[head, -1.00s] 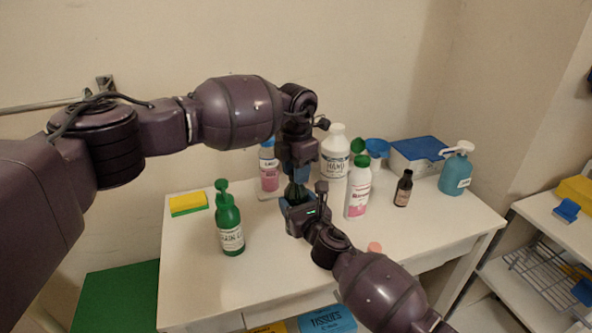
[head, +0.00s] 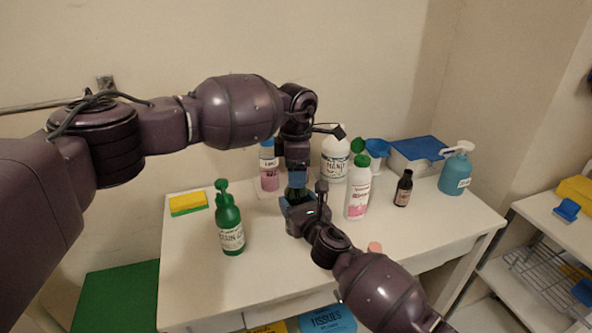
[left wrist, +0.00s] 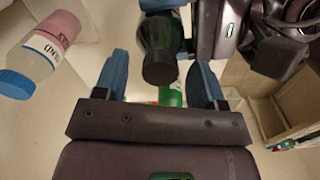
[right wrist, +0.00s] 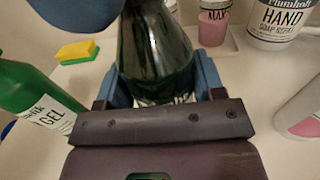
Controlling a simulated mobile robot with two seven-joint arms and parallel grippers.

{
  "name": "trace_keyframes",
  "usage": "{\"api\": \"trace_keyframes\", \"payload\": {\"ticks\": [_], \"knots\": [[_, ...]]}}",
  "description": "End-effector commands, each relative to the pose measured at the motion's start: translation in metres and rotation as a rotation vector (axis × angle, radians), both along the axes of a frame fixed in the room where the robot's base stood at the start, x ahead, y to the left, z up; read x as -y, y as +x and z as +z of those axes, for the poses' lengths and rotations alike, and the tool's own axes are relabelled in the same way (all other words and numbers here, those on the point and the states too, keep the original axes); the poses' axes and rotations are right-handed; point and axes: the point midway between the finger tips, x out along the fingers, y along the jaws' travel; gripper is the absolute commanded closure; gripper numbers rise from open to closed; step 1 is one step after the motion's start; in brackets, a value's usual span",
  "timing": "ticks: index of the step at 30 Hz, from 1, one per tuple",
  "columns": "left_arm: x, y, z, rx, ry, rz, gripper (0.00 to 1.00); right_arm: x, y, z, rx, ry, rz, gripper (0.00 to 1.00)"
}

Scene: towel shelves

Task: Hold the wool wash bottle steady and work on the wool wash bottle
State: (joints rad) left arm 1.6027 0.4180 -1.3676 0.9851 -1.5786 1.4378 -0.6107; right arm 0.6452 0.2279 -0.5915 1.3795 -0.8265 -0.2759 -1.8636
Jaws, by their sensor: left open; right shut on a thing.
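The wool wash bottle, a dark green bottle, shows only in part between my grippers in the head view (head: 297,184). My right gripper (head: 298,208) is shut on its body from the front; the right wrist view shows the dark, glossy bottle (right wrist: 157,50) between the blue fingers. My left gripper (head: 296,176) is above the bottle, pointing down. In the left wrist view its blue fingers are open, apart on either side of the bottle's dark cap (left wrist: 160,68). The bottle's label is mostly hidden.
A green pump bottle (head: 230,230) stands to the left, a yellow-green sponge (head: 188,204) behind it. A pink-white bottle (head: 357,200), a white hand soap bottle (head: 335,160), a small dark bottle (head: 403,188) and a teal pump bottle (head: 455,175) stand right. The table's front left is clear.

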Motion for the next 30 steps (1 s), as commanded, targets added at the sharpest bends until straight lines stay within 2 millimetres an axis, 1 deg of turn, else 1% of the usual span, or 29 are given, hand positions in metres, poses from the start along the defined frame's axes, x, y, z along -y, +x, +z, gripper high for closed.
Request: {"api": "trace_keyframes", "payload": {"ticks": [4,8,15,21,25,30], "knots": [[0.000,0.000,0.006,0.001,-0.001,0.000,0.36,0.000,0.000,0.000,0.000,0.000,0.000,1.00],[0.000,0.000,0.021,0.002,-0.001,-0.001,0.36,0.000,0.000,0.000,0.000,0.000,0.000,1.00],[0.000,0.000,0.068,0.004,0.000,0.000,0.36,0.000,0.000,0.000,0.000,-0.001,0.000,1.00],[0.000,0.000,0.100,0.002,-0.001,0.000,0.36,0.000,0.000,0.000,0.000,-0.001,0.000,1.00],[0.000,0.000,0.113,0.001,0.000,0.000,0.36,0.000,0.000,0.000,0.000,-0.001,0.000,1.00],[0.000,0.000,0.120,-0.001,0.000,0.000,0.36,0.000,0.000,0.000,0.000,0.000,0.000,1.00]]}}
